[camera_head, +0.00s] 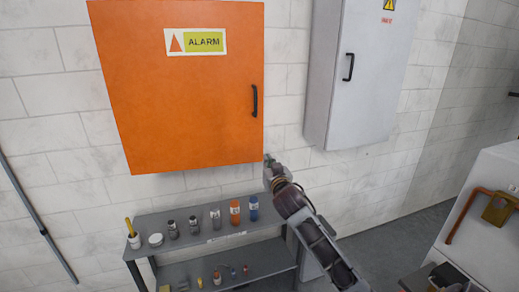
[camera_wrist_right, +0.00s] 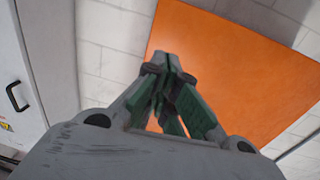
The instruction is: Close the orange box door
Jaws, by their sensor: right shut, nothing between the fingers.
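The orange box (camera_head: 180,105) hangs on the wall with its door facing me. The door has an ALARM label and a black handle (camera_head: 255,101) near its right edge. It looks flat against the box, but I cannot tell whether a small gap is left. My right gripper (camera_head: 270,161) is shut and empty, just below the door's lower right corner. In the right wrist view its fingertips (camera_wrist_right: 167,60) are together, in front of the orange surface (camera_wrist_right: 235,75). I cannot tell whether they touch it. My left gripper is not in view.
A grey cabinet (camera_head: 368,75) hangs to the right of the orange box. Below the box stands a grey shelf (camera_head: 185,246) with several bottles and cans. A white machine (camera_head: 490,215) with an orange pipe stands at the right.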

